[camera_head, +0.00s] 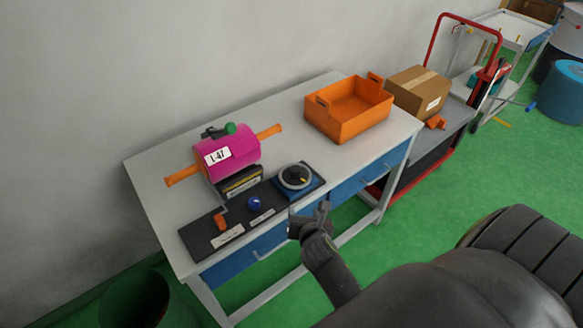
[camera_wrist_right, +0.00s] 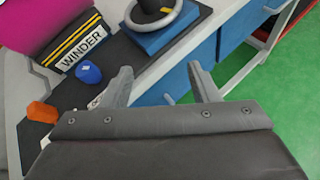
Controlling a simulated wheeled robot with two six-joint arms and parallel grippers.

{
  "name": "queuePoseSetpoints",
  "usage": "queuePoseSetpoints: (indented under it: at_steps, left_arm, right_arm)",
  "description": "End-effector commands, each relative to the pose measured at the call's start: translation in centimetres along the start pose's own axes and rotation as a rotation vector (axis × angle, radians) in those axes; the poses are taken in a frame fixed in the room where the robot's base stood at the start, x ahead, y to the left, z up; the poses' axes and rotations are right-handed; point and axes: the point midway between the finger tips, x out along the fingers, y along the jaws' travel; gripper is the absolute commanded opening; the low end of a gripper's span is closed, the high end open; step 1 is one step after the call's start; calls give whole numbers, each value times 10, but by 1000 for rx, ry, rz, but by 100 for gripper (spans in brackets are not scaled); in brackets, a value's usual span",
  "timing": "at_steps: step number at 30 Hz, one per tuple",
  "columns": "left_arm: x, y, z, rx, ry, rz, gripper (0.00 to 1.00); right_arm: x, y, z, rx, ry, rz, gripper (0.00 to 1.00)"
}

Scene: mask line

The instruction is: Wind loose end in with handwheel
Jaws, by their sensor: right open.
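The handwheel (camera_head: 296,177) is a dark ring with a grey rim on a blue base, at the right end of a black panel (camera_head: 207,236) on the table. It also shows at the top of the right wrist view (camera_wrist_right: 152,12). A magenta roll (camera_head: 228,152) labelled L-47 sits on an orange bar behind a block marked WINDER (camera_wrist_right: 82,45). No loose end can be made out. My right gripper (camera_head: 309,211) is open and empty, in front of the table's front edge and short of the handwheel. My left gripper is not in view.
On the panel are a blue knob (camera_head: 254,203) and an orange lever (camera_head: 220,222). An orange crate (camera_head: 349,125) stands at the table's right end. A cardboard box (camera_head: 419,89) lies on a cart beyond. Green floor (camera_head: 420,205) is free in front at right.

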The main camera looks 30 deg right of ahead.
Motion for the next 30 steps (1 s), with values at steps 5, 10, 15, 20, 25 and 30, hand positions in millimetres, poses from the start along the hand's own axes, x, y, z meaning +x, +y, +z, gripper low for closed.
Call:
queuePoseSetpoints:
  at_steps: [5,10,15,20,25,30]
  left_arm:
    - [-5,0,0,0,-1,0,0]
    - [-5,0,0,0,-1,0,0]
    - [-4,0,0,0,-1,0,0]
    - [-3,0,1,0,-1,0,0]
    - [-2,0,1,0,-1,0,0]
    - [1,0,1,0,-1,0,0]
  right_arm:
    - [-16,11,48,-191,-92,-12,55]
    - [-16,13,59,-247,-114,-19,55]
    - [5,13,61,-250,-115,-18,55]
    - [34,13,64,-248,-113,-17,55]
    - [63,13,67,-246,-113,-17,55]
    - [91,13,70,-247,-113,-17,55]
